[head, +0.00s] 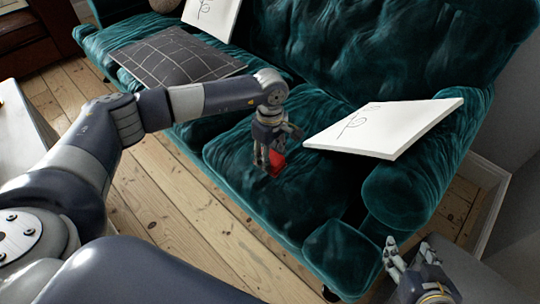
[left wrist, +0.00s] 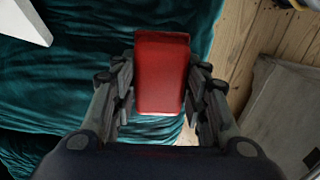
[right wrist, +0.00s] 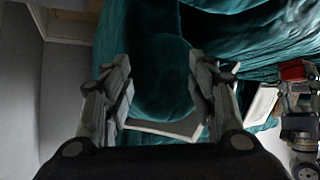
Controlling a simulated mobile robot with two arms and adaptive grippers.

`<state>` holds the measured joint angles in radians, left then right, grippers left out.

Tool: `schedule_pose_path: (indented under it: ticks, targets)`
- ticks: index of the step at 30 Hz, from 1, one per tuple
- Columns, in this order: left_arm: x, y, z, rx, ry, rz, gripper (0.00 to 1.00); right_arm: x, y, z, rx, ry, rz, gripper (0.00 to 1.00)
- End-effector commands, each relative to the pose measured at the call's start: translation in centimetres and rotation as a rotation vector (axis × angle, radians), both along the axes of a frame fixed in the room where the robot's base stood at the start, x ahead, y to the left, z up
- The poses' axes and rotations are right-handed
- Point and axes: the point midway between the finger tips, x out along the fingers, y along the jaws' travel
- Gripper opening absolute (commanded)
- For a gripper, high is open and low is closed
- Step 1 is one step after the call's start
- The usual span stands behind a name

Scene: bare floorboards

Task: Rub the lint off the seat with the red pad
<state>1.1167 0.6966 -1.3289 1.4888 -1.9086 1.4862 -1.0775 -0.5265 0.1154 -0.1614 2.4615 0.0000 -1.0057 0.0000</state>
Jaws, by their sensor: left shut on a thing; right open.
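The red pad (head: 276,161) is in my left gripper (head: 268,163), low over the front part of the green velvet sofa seat (head: 310,185). I cannot tell whether the pad touches the seat. In the left wrist view the red pad (left wrist: 161,75) sits between both fingers, with the green seat (left wrist: 75,85) beneath it. My right gripper (head: 405,258) is open and empty beside the sofa's right arm; its spread fingers (right wrist: 160,90) show in the right wrist view. No lint can be made out on the seat.
The sofa's right armrest (head: 405,190) stands near my right gripper. Floorboards (head: 150,215) are bare in front.

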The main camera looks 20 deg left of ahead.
Motion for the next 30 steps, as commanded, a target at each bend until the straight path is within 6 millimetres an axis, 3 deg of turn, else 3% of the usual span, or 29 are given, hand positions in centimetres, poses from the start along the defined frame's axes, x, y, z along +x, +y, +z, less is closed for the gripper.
schedule_pose_path:
  ticks: [16,30]
  targets:
    - [0.0,0.0,1.6,0.0,-0.001,0.0,0.22,-4.1,-1.5,-2.9,-0.051,0.229,-0.017,0.53]
    - [0.0,0.0,1.8,0.0,-0.001,0.0,0.22,-4.7,-1.7,-3.3,-0.057,0.26,-0.019,0.53]
